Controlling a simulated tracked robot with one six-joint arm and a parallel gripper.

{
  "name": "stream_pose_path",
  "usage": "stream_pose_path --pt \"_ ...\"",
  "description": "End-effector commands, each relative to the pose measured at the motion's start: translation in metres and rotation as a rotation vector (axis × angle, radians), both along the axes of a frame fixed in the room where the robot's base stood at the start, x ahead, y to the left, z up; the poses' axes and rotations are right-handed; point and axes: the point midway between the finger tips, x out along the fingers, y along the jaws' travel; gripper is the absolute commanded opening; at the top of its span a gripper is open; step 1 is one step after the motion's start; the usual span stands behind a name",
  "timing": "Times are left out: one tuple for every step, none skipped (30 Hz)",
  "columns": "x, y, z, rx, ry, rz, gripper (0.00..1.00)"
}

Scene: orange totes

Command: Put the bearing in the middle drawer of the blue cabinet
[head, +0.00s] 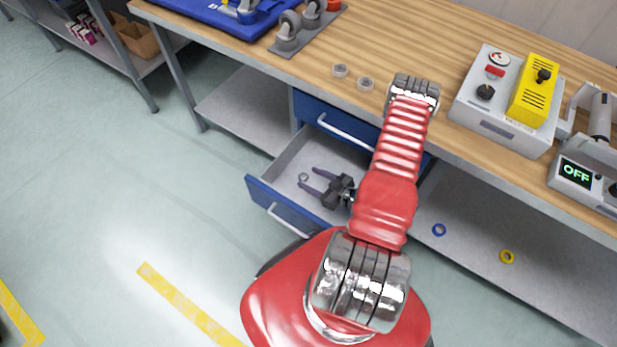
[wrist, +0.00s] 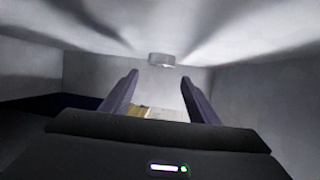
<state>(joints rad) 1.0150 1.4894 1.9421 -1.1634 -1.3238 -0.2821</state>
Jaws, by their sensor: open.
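The blue cabinet (head: 312,108) stands under the workbench. A closed drawer with a light handle is at its top, and the drawer (head: 284,160) below it is pulled out. A small grey ring, the bearing (head: 304,177), lies in this drawer. In the wrist view the bearing (wrist: 162,59) rests on the pale drawer floor just past the fingertips, apart from them. My gripper (head: 308,178) is open and low inside the drawer, its dark fingers spread towards the bearing. It also shows in the wrist view (wrist: 160,77). The cabinet's lower part is hidden.
Two more grey rings (head: 340,70) (head: 365,84) lie on the wooden bench top (head: 420,40). A control box (head: 505,105) stands to the right. A blue ring (head: 439,230) and a yellow ring (head: 507,256) lie on the lower shelf. The drawer walls close in around my gripper.

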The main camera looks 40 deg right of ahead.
Motion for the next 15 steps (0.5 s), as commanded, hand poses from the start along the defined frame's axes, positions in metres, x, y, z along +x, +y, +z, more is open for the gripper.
stream_pose_path --pt "-0.006 -0.003 0.003 0.000 0.000 -0.004 0.54" --pt "-0.009 -0.004 0.004 -0.001 0.000 -0.004 0.54" --pt "-0.014 -0.005 0.005 -0.001 0.000 -0.003 0.54" --pt "-0.017 -0.005 0.007 -0.001 0.001 -0.004 0.54" --pt "-0.021 -0.006 0.008 0.000 0.001 -0.004 0.54" --pt "-0.025 -0.007 0.010 0.000 0.000 -0.004 0.54" --pt "-0.028 -0.008 0.011 -0.001 0.000 -0.004 0.54" --pt "-0.031 -0.009 0.012 -0.002 0.000 -0.005 0.54" --pt "-0.034 -0.010 0.013 -0.001 0.000 -0.004 0.54" --pt "-0.037 -0.010 0.015 -0.002 0.000 -0.002 0.54" --pt "-0.039 -0.011 0.015 -0.002 -0.001 -0.003 0.54" --pt "-0.042 -0.011 0.016 -0.002 -0.001 -0.003 0.54" --pt "-0.043 -0.012 0.017 -0.002 -0.001 -0.002 0.54" --pt "-0.044 -0.012 0.017 -0.002 -0.001 -0.002 0.54" --pt "-0.046 -0.012 0.018 -0.002 -0.002 -0.001 0.54"
